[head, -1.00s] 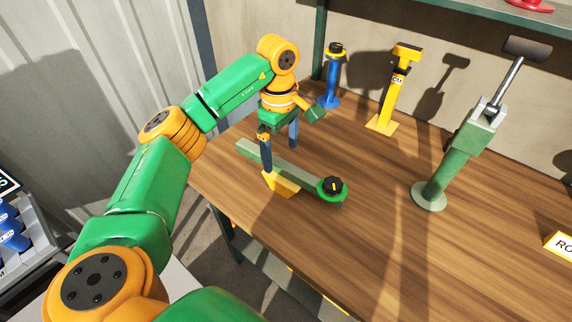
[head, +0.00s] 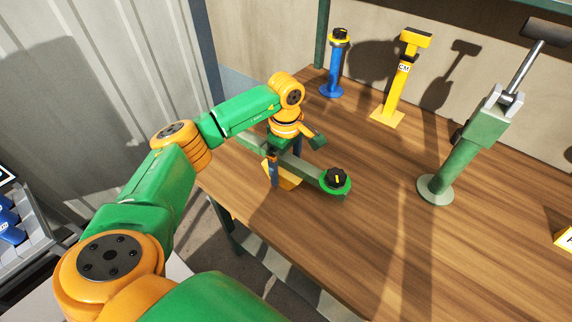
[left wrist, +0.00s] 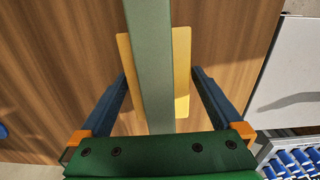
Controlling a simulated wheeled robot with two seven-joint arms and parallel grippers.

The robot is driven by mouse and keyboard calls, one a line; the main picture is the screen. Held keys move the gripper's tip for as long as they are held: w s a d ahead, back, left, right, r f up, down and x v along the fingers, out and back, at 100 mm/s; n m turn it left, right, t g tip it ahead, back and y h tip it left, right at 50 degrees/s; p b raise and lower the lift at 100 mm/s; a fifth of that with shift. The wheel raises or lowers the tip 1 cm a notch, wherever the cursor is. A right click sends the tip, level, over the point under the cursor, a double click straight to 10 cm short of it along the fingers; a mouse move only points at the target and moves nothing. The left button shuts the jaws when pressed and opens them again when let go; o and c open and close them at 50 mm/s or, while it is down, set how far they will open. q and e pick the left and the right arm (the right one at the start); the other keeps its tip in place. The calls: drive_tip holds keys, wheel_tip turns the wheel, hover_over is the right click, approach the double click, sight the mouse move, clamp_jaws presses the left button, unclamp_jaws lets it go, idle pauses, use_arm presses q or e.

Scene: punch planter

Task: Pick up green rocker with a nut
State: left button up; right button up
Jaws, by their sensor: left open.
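The green rocker (head: 310,174) is a long bar on the wooden table, with a yellow piece (head: 291,183) under its middle. A black nut (head: 335,178) with a yellow mark sits on its near right end. In the left wrist view the green bar (left wrist: 152,60) runs up the middle over the yellow piece (left wrist: 182,70). My left gripper (head: 278,164) is open above the bar. In the left wrist view its two blue fingers (left wrist: 160,78) stand on either side of the bar, with gaps. My right gripper is out of view.
A blue post (head: 332,75) with a black knob and a yellow stand (head: 391,95) stand at the back of the table. A green lever press (head: 450,160) stands to the right. The front middle of the wooden table (head: 365,250) is clear.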

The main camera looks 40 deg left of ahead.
use_arm(q)
drive_tip(key=shift+w+f, duration=0.1)
drive_tip(key=shift+f, duration=0.25)
drive_tip(key=shift+r, duration=0.1)
clamp_jaws()
idle(0.3)
